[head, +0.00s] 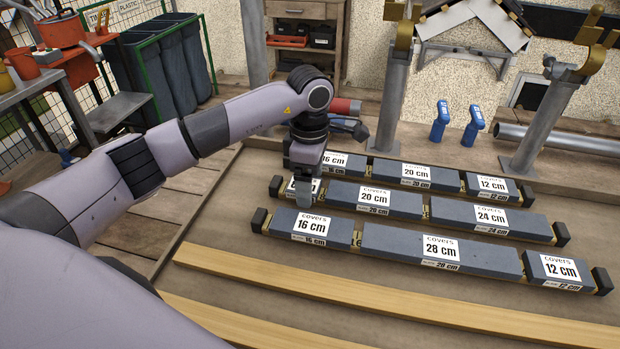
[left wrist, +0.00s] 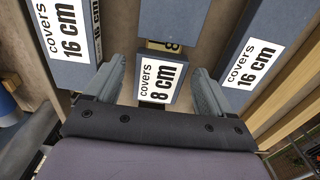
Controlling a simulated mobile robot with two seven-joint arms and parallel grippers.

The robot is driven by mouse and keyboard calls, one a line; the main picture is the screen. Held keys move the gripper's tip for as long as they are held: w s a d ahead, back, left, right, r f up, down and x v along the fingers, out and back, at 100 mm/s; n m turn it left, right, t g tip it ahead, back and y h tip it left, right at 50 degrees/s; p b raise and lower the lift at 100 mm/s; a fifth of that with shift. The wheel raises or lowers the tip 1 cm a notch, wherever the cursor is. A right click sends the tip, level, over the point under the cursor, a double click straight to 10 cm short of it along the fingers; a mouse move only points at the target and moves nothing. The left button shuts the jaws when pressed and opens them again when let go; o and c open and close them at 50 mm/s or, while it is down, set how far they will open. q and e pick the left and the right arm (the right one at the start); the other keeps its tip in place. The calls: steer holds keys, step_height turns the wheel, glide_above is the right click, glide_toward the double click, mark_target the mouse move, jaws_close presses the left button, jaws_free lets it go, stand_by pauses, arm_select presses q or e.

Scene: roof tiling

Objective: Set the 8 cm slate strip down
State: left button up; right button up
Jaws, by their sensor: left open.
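The 8 cm slate strip (left wrist: 158,82) lies at the left end of the middle row, short and dark grey with a white label. In the head view it is mostly hidden behind my left gripper (head: 304,196). In the left wrist view the strip lies between the two spread fingers of the left gripper (left wrist: 160,92), with a gap visible at each side. A longer 20 cm strip (head: 375,198) lies beside it in the same row. My right gripper is not in view.
The front row holds 16 cm (head: 311,227), 28 cm (head: 441,249) and 12 cm (head: 560,268) strips; the back row lies beyond. Black end blocks (head: 259,219) cap the rows. Metal posts (head: 392,95) stand behind. The bench in front is clear except for wooden battens (head: 290,283).

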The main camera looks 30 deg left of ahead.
arm_select(q)
step_height(320, 180, up, 12)
steer(key=shift+r, duration=0.2)
steer(key=shift+f, duration=0.1)
stand_by(0.6)
